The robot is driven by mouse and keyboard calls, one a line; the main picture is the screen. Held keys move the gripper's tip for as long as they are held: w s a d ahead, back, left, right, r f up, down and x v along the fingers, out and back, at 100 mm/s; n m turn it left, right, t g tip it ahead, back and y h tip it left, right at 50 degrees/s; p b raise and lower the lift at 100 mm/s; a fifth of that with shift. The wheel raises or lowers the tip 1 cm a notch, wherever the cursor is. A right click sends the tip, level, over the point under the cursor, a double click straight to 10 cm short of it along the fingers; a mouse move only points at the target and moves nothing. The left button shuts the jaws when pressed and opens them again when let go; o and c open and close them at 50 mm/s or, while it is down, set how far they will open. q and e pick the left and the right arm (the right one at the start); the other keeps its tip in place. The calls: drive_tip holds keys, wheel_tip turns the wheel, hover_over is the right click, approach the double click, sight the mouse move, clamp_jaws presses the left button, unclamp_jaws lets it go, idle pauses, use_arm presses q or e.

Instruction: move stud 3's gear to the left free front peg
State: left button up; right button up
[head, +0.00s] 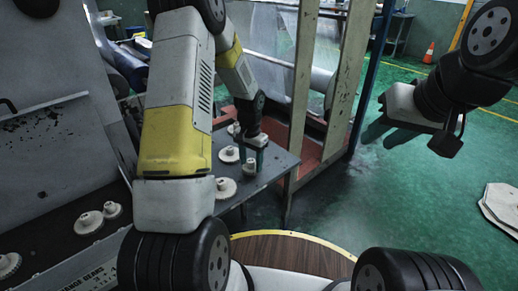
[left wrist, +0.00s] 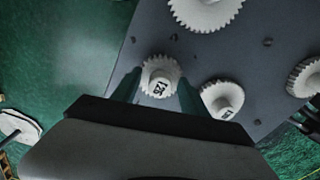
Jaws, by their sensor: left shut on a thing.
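My left gripper (head: 252,158) reaches down over the grey plate (head: 283,160). Its fingers stand on both sides of a small white gear (head: 249,169), shut on its hub. In the left wrist view this gear (left wrist: 160,76) shows a dark printed label between the fingertips (left wrist: 158,92). Whether it touches the plate is unclear. A second labelled gear (left wrist: 222,98) is just right of the fingers. A large gear (left wrist: 205,8) and another gear (left wrist: 306,77) are farther off. Stud numbers are not readable. My right gripper (head: 389,134) hangs open and empty over the floor.
Other gears (head: 226,188) (head: 229,154) stand on the plate close to the left gripper. A pale upright frame (head: 301,80) rises just behind the plate. Small dark holes (left wrist: 266,42) dot the bare plate.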

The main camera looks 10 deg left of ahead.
use_arm(q)
drive_tip(key=shift+f, duration=0.95)
idle(0.5)
drive_tip(key=o, duration=1.5)
wheel_tip(320, 180, up, 8)
drive_tip(key=shift+f, duration=0.2)
drive_tip(key=s+r+n+t, duration=0.15)
drive_tip(key=s+r, duration=0.25)
drive_tip(key=r, duration=0.7)
drive_tip(key=s+r+t, duration=0.1)
drive_tip(key=s+r, duration=0.4)
drive_tip(key=s, duration=0.1)
drive_tip(key=s+d+r+n+t+h, duration=0.1)
drive_tip(key=s+r+t, duration=0.1)
drive_tip(key=s+r, duration=0.3)
drive_tip(key=s+d+r+n+t+h, duration=0.1)
drive_tip(key=s+r, duration=0.4)
drive_tip(key=s, duration=0.4)
drive_tip(key=shift+s+d+n+t, duration=0.1)
drive_tip(key=shift+s+n+t, duration=0.05)
drive_tip(key=shift+n+t, duration=0.15)
